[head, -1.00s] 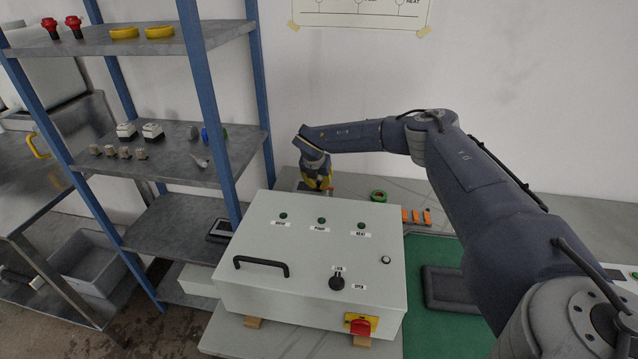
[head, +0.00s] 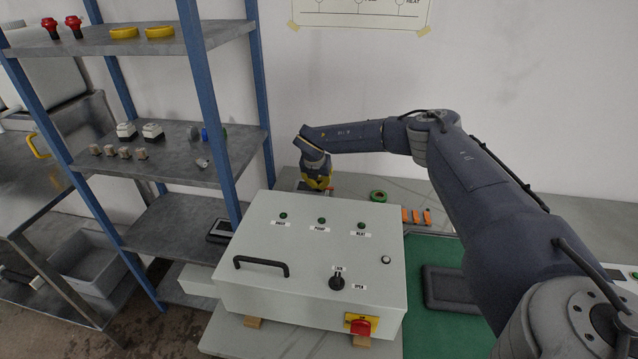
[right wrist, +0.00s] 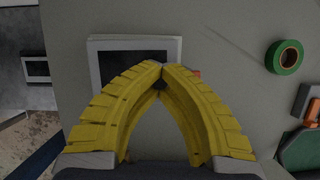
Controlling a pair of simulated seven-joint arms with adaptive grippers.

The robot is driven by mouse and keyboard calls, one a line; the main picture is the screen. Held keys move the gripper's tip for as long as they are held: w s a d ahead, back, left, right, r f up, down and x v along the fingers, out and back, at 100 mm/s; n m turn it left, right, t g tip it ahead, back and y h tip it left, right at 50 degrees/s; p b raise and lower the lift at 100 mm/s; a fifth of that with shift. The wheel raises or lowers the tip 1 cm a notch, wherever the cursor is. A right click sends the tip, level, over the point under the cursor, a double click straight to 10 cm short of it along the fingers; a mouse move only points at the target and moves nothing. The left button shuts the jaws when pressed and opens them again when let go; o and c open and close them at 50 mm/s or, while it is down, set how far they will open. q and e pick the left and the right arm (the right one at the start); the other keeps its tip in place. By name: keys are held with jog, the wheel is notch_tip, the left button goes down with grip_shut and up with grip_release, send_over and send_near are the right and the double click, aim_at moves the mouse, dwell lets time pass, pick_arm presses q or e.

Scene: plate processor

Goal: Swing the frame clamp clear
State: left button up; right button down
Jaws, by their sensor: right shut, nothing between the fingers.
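My right gripper (head: 318,184) has yellow fingers and is behind the grey control box, low over the bench. In the right wrist view its fingertips (right wrist: 162,66) meet, shut and empty, over the right edge of a pale frame (right wrist: 135,43) around a dark panel. A small orange-red piece (right wrist: 197,73) shows at that edge, mostly hidden behind the right finger. It may be the clamp; I cannot tell whether the fingers touch it. In the head view the frame is largely hidden by my gripper and the box. My left gripper is not in view.
The grey control box (head: 300,240) with a black handle stands in front of my right gripper. A green tape roll (head: 378,196) and several orange pieces (head: 415,216) lie to the right. A blue-post shelf (head: 225,150) stands to the left.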

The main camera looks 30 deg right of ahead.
aim_at(329, 190)
jog(key=shift+s, duration=0.15)
jog(key=n, duration=0.1)
jog(key=s+n+y, duration=0.1)
jog(key=n, duration=0.2)
jog(key=shift+s+a+t+y, duration=0.2)
jog(key=shift+a+t+y, duration=0.1)
jog(key=shift+t, duration=0.1)
jog(key=n, duration=0.1)
jog(key=s+n+y, duration=0.1)
jog(key=n, duration=0.2)
jog(key=s+n+y, duration=0.1)
jog(key=n, duration=0.2)
jog(key=shift+s+d+n+y, duration=0.15)
jog(key=shift+s+n+y, duration=0.15)
jog(key=shift+y, duration=0.1)
jog(key=shift+s+d+n+y, duration=0.2)
jog(key=shift+s+n+y, duration=0.15)
jog(key=shift+n, duration=0.75)
jog(key=shift+s+d+n+y, duration=0.2)
jog(key=shift+s+n+y, duration=0.15)
jog(key=shift+n, duration=0.75)
jog(key=c, duration=2.1)
grip_release()
jog(key=o, duration=0.7)
jog(key=shift+o, duration=0.2)
